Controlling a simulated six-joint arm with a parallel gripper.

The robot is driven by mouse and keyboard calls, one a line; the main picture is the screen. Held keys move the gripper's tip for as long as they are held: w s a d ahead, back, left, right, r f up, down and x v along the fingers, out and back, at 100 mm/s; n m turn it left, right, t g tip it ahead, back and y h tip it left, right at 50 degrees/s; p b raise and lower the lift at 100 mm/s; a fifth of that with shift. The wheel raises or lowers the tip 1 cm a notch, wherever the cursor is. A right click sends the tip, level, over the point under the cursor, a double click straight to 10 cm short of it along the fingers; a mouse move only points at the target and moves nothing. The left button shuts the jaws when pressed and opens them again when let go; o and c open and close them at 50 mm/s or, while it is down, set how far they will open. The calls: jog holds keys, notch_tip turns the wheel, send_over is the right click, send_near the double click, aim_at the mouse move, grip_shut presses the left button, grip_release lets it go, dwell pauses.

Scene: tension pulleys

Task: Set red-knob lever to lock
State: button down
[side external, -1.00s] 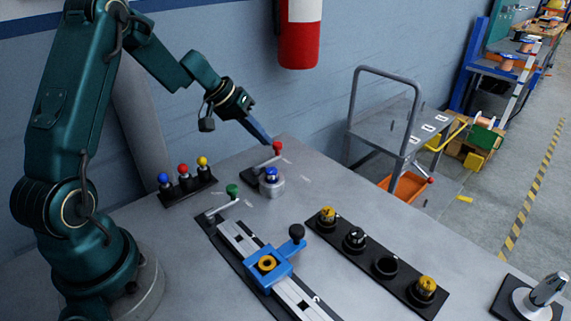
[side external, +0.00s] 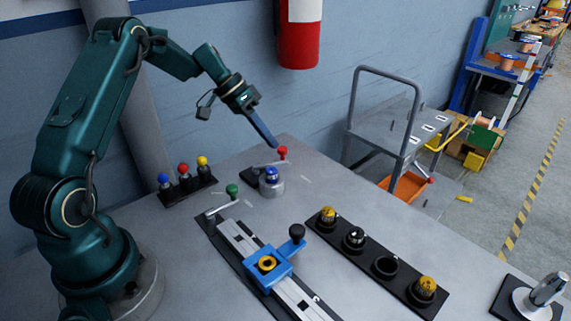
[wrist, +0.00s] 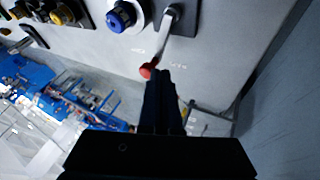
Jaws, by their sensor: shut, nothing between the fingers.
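The red-knob lever (side external: 282,153) stands at the back of the bench, near the wall; its grey arm runs left from the red knob. In the wrist view the red knob (wrist: 147,71) is at the end of a silver arm on a dark base (wrist: 180,15). My gripper (side external: 274,143) is shut, with its long blue-grey fingers pointing down beside the knob. In the wrist view the fingertips (wrist: 165,74) appear right next to the knob; I cannot tell whether they touch it. Small label marks lie on the bench near the lever, too blurred to read.
A blue-topped round knob (side external: 271,175) sits just in front of the lever. A green-knob lever (side external: 232,190) and a rack of blue, red and yellow knobs (side external: 185,182) are to the left. A blue clamp on a rail (side external: 268,265) lies in front. The wall is close behind.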

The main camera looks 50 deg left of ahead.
aim_at(276, 162)
jog(key=shift+w+d, duration=0.1)
jog(key=shift+d, duration=0.3)
jog(key=m, duration=0.1)
jog(key=d+m+g, duration=0.1)
jog(key=m, duration=0.1)
jog(key=m+g+h, duration=0.1)
jog(key=shift+d, duration=0.35)
jog(key=shift+s+d+m, duration=0.2)
jog(key=shift+d+m, duration=0.05)
jog(key=shift+m, duration=0.05)
jog(key=shift+d, duration=0.1)
jog(key=shift+r, duration=0.1)
jog(key=v, duration=0.5)
dwell(0.4)
